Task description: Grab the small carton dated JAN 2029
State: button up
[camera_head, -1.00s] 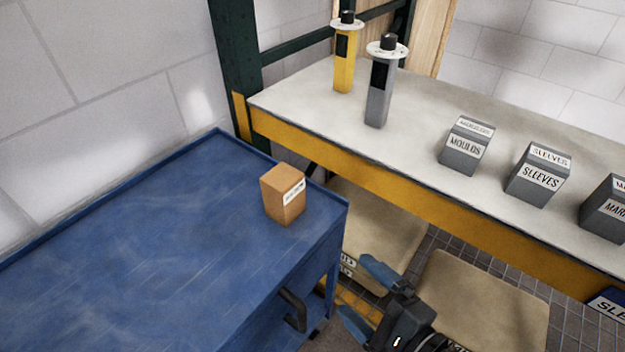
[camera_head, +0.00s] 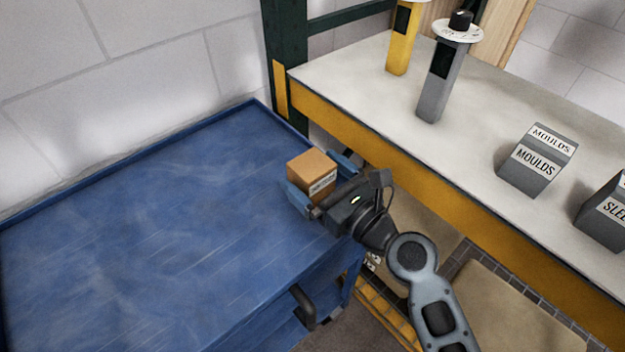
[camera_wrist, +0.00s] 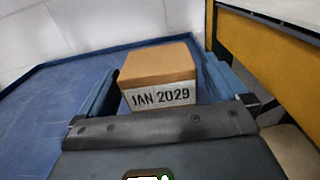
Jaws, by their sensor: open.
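The small brown carton (camera_head: 311,172) stands upright on the blue cart top near its right corner. In the wrist view the carton (camera_wrist: 158,77) shows a white label reading JAN 2029 on the side facing me. My gripper (camera_head: 322,178) is open, with one blue finger on each side of the carton. In the wrist view the fingers (camera_wrist: 160,85) flank the carton, with a small gap seen at the left; whether the right finger touches cannot be told. The carton's lower part is partly hidden by the left finger in the head view.
The blue cart top (camera_head: 150,220) is otherwise bare, with a raised rim and a wall behind. A workbench (camera_head: 370,100) with a yellow edge stands close on the right. It holds a grey post device (camera_head: 441,80), a yellow one (camera_head: 400,40) and a grey MOULDS box (camera_head: 538,160).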

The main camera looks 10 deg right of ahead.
aim_at(305, 165)
jog(key=shift+x, duration=1.55)
jog(key=c, duration=1.2)
jog(key=shift+c, duration=0.4)
jog(key=shift+r, duration=0.15)
